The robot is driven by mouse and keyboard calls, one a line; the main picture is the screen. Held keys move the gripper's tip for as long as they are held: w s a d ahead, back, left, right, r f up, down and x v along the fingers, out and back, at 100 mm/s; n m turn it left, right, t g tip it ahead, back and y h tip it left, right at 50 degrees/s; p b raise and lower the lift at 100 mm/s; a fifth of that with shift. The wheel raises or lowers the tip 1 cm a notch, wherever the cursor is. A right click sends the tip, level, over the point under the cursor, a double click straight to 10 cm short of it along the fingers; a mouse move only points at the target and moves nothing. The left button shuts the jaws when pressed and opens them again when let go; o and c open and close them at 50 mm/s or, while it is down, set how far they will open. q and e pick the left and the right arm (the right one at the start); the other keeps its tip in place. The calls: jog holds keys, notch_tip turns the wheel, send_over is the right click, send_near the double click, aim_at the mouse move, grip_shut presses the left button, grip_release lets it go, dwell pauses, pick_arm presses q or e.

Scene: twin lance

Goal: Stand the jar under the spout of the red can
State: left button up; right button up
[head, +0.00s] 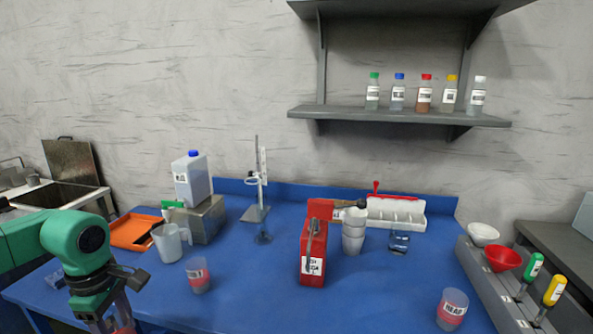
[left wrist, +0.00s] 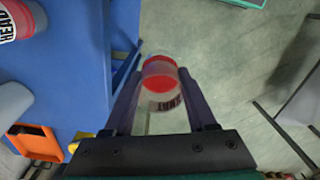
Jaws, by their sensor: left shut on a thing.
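The red can (head: 313,262) stands upright on the blue table near the middle. A spout-like part with a dark tip (head: 361,204) shows to its upper right, in line with white stacked cups; I cannot tell whether it belongs to the can. My left gripper (head: 119,322) is at the lower left of the head view, far from the can. It is shut on a clear jar with a red band (left wrist: 160,76), seen between the fingers in the left wrist view, over the floor beside the table edge. In the head view only its reddish part shows. My right gripper is not in view.
Similar jars stand on the table at left (head: 197,276) and right (head: 452,308). A clear jug (head: 170,243), an orange tray (head: 135,232) and a metal stand (head: 256,212) are at the left. White stacked cups (head: 353,240) stand right of the can. The front middle is clear.

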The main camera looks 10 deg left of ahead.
pick_arm(q)
jog(key=shift+d+f+m, duration=0.35)
jog(key=shift+f+m, duration=0.35)
jog(key=shift+f, duration=0.1)
jog(key=w+d+f+m+p, duration=0.1)
jog(key=d+f+m, duration=0.3)
jog(key=d+m, duration=0.6)
jog(key=w+d+f+m+p, duration=0.2)
jog(key=d+f+m+p, duration=0.1)
jog(key=d+m, duration=0.6)
jog(key=d+f, duration=0.1)
jog(key=d, duration=0.2)
jog(key=shift+w+f+m, duration=0.2)
jog(key=shift+f+m, duration=0.2)
